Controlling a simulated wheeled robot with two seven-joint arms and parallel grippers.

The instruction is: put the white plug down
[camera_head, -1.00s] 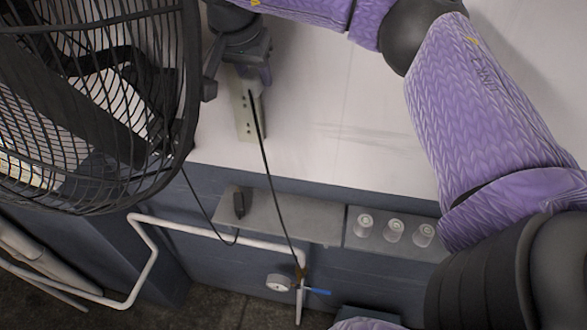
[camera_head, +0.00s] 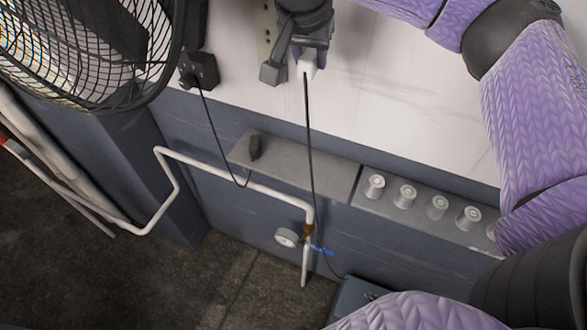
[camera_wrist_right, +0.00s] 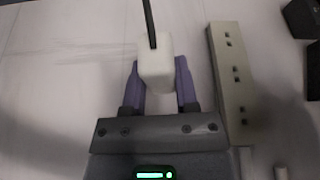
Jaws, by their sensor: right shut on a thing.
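The white plug (camera_head: 308,69) is a small white block with a black cable hanging from it. My right gripper (camera_head: 309,48) is shut on it, in front of the pale wall panel. In the right wrist view the plug (camera_wrist_right: 156,66) sits between the two purple fingers (camera_wrist_right: 159,84), its cable running up out of the picture. A beige power strip (camera_wrist_right: 231,82) with dark sockets is beside the plug, apart from it. In the head view the strip (camera_head: 265,28) shows partly, behind and left of the gripper. My left gripper is not in view.
A large fan (camera_head: 150,60) fills the upper left. A black box (camera_head: 199,69) with a cable is on the panel. A white pipe (camera_head: 225,174) runs below.

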